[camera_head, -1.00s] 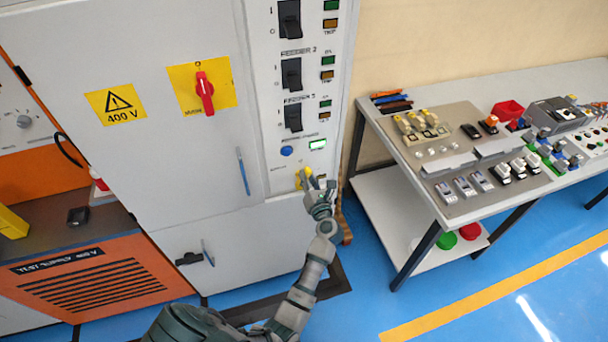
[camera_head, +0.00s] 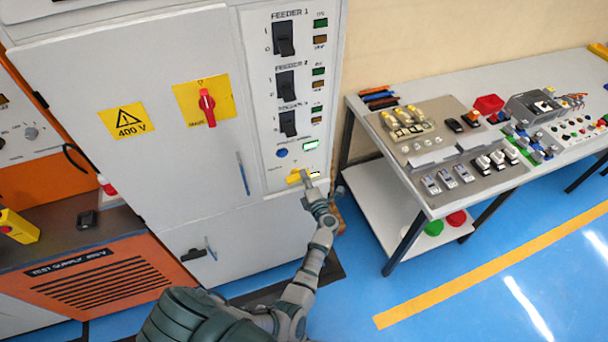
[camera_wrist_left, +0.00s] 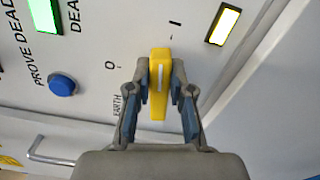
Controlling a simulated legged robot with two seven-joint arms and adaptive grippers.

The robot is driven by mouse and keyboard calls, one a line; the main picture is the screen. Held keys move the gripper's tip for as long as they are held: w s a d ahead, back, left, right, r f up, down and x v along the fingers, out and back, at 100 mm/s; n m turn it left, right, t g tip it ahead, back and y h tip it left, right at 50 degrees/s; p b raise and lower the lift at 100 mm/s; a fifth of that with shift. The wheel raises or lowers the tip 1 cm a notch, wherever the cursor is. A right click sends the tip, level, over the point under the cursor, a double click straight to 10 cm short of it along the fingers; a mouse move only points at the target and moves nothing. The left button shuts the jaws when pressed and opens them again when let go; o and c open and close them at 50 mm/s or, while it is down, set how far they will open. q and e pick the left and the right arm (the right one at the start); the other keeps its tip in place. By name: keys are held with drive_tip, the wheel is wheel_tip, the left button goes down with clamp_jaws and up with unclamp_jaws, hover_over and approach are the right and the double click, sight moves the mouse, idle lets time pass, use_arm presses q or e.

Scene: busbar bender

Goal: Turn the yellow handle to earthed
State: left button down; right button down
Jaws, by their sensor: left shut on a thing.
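The yellow handle (camera_wrist_left: 158,85) is on the white control panel, beside the printed word EARTH and the marks O and I. In the left wrist view it stands between the two fingers of my left gripper (camera_wrist_left: 160,88), which is shut on it. The white line on the handle runs lengthwise and lies closer to the I mark than to the O. In the head view the handle (camera_head: 295,177) shows low on the panel, partly hidden by my left gripper (camera_head: 312,187). My right gripper is not in view.
A blue button (camera_wrist_left: 62,85) and a lit green lamp (camera_wrist_left: 44,17) sit beside the handle, with a lit yellowish lamp (camera_wrist_left: 222,25). Black feeder switches (camera_head: 286,84) and a red rotary handle (camera_head: 207,105) are higher up. A workbench (camera_head: 438,205) stands at the right.

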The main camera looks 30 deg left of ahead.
use_arm(q)
drive_tip(key=shift+w+d+f+m+p, duration=0.1)
drive_tip(key=shift+m+p, duration=0.2)
drive_tip(key=shift+m, duration=0.3)
drive_tip(key=shift+f+m+p, duration=0.1)
drive_tip(key=shift+m+p, duration=0.15)
drive_tip(key=shift+m, duration=0.35)
drive_tip(key=shift+f, duration=0.1)
drive_tip(key=c, duration=1)
unclamp_jaws()
drive_tip(key=shift+c, duration=0.2)
drive_tip(key=shift+w, duration=0.15)
